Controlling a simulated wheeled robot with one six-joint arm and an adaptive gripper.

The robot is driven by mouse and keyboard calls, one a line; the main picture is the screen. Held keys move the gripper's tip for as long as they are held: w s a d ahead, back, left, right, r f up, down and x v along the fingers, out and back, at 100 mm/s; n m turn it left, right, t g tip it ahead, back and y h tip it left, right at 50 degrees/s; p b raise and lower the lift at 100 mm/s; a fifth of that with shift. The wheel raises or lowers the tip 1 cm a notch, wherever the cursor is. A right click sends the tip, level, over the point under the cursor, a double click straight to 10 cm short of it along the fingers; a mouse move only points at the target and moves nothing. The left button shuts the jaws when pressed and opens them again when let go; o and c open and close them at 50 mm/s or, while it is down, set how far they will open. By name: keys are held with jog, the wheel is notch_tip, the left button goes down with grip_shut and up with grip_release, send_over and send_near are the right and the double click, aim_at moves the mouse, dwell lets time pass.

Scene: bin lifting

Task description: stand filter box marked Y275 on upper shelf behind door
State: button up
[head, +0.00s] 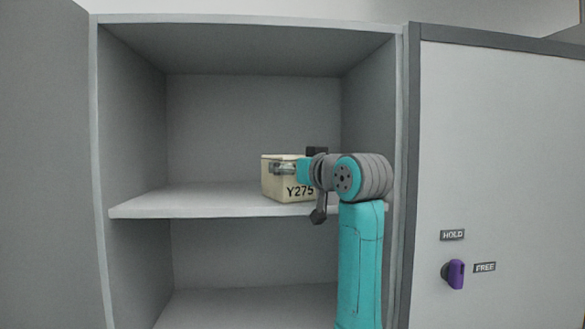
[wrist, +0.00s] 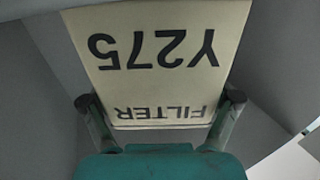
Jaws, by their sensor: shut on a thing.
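The cream filter box (head: 280,188) marked Y275 is at the upper shelf (head: 190,203), right of its middle, and looks upright. In the head view I cannot tell whether its base touches the shelf. In the wrist view the box (wrist: 160,80) fills the upper middle, with Y275 and FILTER upside down. My gripper (wrist: 160,112) is shut on the box, one finger at each side. In the head view my gripper (head: 285,168) is at the box's upper front, and my wrist hides the box's right part. The left door (head: 45,160) stands open.
The cabinet's right side is a closed panel (head: 490,150) with a purple knob (head: 453,274) between HOLD (head: 452,235) and FREE (head: 485,267) labels. The upper shelf is bare left of the box. The lower compartment (head: 235,300) looks empty where visible.

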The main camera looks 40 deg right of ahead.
jog(key=o, duration=1.2)
jog(key=shift+f, duration=0.1)
jog(key=shift+s, duration=0.3)
jog(key=v, duration=1.1)
jog(key=shift+s, duration=0.2)
